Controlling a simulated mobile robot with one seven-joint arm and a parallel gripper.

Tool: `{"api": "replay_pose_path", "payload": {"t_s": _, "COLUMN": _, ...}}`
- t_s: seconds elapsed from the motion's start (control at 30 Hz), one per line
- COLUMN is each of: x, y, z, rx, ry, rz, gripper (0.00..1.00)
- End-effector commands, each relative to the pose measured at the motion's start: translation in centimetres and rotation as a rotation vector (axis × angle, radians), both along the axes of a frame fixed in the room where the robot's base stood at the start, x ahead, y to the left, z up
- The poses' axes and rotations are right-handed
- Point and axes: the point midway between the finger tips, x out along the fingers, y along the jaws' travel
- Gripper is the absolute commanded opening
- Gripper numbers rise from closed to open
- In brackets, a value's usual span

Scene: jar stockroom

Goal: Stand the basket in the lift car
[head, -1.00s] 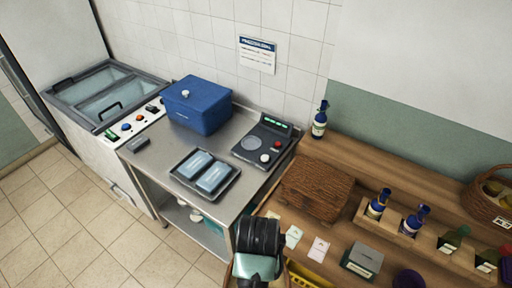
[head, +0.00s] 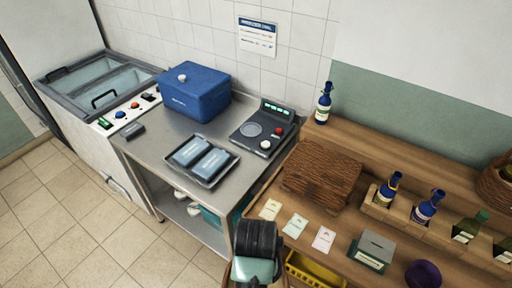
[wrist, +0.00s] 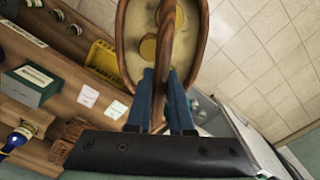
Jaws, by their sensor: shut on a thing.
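The basket (wrist: 191,72) is oval with a brown rim and a pale inside, and round yellow things lie in it. My gripper (wrist: 160,128) is shut on its brown handle (wrist: 166,35), one blue finger on each side. In the head view my arm hides most of the basket; my gripper (head: 256,262) shows low in the middle, in front of the shelf's edge. I cannot make out a lift car in either view.
A steel table (head: 177,130) holds a blue box (head: 195,95), a tray (head: 182,168) with packs and a scale (head: 262,131). A glass-topped chest (head: 70,108) stands left. The wooden counter (head: 345,215) bears a wicker hamper (head: 321,175), bottles and cards. The tiled floor (head: 65,215) is clear at left.

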Motion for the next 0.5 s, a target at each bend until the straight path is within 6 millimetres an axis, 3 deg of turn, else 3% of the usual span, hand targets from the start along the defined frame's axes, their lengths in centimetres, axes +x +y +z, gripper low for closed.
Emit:
{"api": "replay_pose_path", "payload": {"t_s": 0.03, "x": 0.1, "y": 0.1, "z": -2.0, "rx": 0.001, "ry": -0.004, "rz": 0.0, "gripper": 0.0}}
{"api": "replay_pose_path", "payload": {"t_s": 0.2, "x": 0.1, "y": 0.1, "z": -5.0, "rx": 0.001, "ry": -0.004, "rz": 0.0, "gripper": 0.0}}
{"api": "replay_pose_path", "payload": {"t_s": 0.5, "x": 0.1, "y": 0.1, "z": -7.7, "rx": 0.001, "ry": -0.005, "rz": 0.0, "gripper": 0.0}}
